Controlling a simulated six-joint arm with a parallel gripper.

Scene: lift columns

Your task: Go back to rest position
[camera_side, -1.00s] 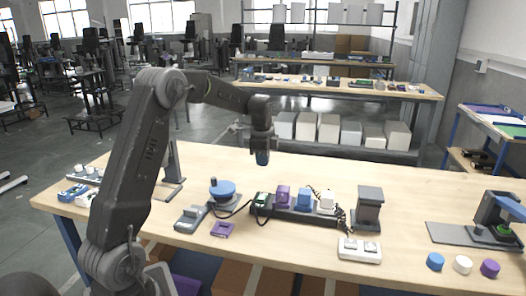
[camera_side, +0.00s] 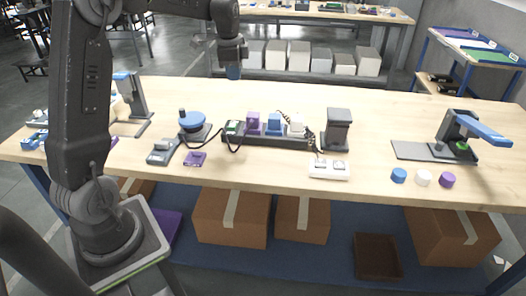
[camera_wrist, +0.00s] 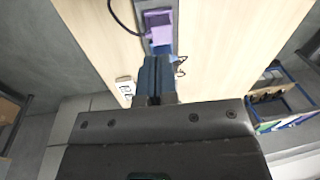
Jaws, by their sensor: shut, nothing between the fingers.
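My gripper (camera_side: 233,72) is raised above the back edge of the wooden table (camera_side: 270,102) in the side view, pointing down and clear of everything. In the wrist view its blue fingers (camera_wrist: 156,78) are closed together with nothing between them. The dark strip (camera_side: 268,141) on the table bears a green-topped block (camera_side: 234,127), a purple block (camera_side: 253,123), a blue block (camera_side: 274,123) and a white block (camera_side: 296,124). The purple block also shows beyond my fingers in the wrist view (camera_wrist: 159,27).
A blue round knob unit (camera_side: 192,122), a grey device (camera_side: 163,152) and a purple plate (camera_side: 195,159) lie left of the strip. A dark column (camera_side: 338,130), a white switch box (camera_side: 328,169) and a blue-armed press (camera_side: 470,132) stand right. Blue, white and purple discs (camera_side: 423,178) lie near the front edge.

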